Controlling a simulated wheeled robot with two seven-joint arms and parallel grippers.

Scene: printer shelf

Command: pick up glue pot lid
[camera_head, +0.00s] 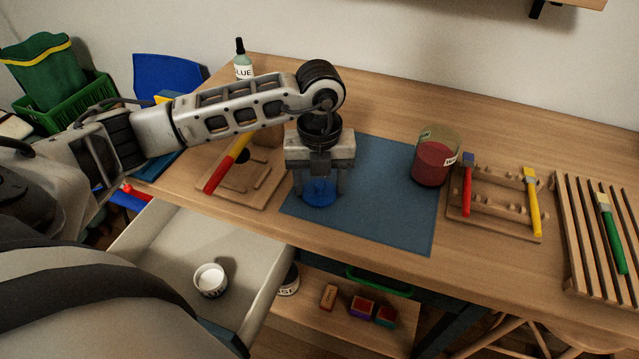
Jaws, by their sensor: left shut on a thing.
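My left gripper (320,188) points straight down over the blue mat (405,215). Its fingers are shut on a small round blue lid (319,193), which appears to be the glue pot lid. The lid is at or just above the mat; I cannot tell whether it touches. The gripper body hides part of the mat behind it. A small open white pot (210,280) with white contents stands in the open drawer (180,245). My right gripper is not in view.
A jar of red liquid (434,158) stands at the mat's right edge. A brush rack (497,214) and slatted rack (590,235) are further right. A wooden board with a red-and-yellow tool (227,162) lies left. A glue bottle (243,66) stands behind. Blocks (361,307) lie on the lower shelf.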

